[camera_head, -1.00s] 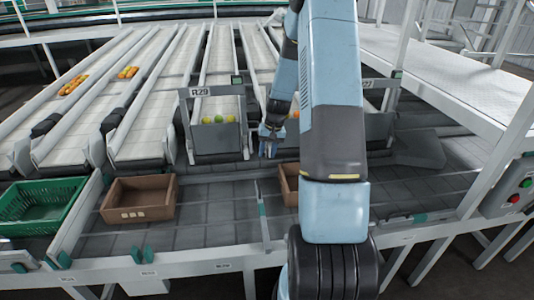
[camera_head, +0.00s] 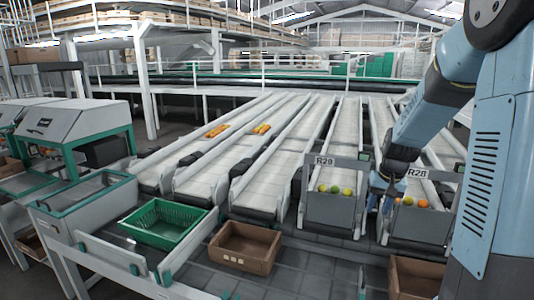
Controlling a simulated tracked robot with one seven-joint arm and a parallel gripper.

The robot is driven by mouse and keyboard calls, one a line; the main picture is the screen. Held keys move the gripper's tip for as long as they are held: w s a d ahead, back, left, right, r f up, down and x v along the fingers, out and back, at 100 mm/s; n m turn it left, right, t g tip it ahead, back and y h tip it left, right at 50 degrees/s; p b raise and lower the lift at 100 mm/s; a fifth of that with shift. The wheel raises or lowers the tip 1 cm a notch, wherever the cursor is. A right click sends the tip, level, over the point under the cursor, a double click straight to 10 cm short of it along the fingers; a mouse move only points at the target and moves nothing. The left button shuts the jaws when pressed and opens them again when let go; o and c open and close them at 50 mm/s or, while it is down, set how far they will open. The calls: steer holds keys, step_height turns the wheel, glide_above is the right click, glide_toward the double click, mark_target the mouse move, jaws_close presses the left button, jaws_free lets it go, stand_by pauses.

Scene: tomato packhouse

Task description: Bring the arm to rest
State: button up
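My arm, light blue and dark grey, stands on the right side of the head view. Its forearm reaches down and left to my gripper (camera_head: 377,203), which hangs near the gap between the chutes marked R29 and R28. The fingers point down and are small and dark here. I cannot tell whether they are open or shut, and I see nothing held in them.
The R29 chute (camera_head: 334,208) and R28 chute (camera_head: 417,224) hold several green and orange tomatoes. A green crate (camera_head: 163,240), a brown crate (camera_head: 244,262) and another brown crate (camera_head: 417,278) stand below. A grey machine (camera_head: 75,130) is at left.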

steer(key=s+a+r+n+t, duration=0.1)
steer(key=s+a+r, duration=0.2)
steer(key=s+r, duration=0.3)
steer(key=s+a+r+t, duration=0.1)
steer(key=s+a+r, duration=0.3)
steer(key=s+r, duration=0.15)
steer(key=s+a+r+t, duration=0.1)
steer(key=s+r, duration=0.1)
steer(key=s, duration=0.5)
steer(key=s+a+r+n, duration=0.1)
steer(key=s+a+r, duration=0.1)
steer(key=s, duration=0.5)
steer(key=shift+r+n+t+h, duration=0.3)
steer(key=shift+r+t, duration=0.1)
steer(key=shift+r, duration=0.05)
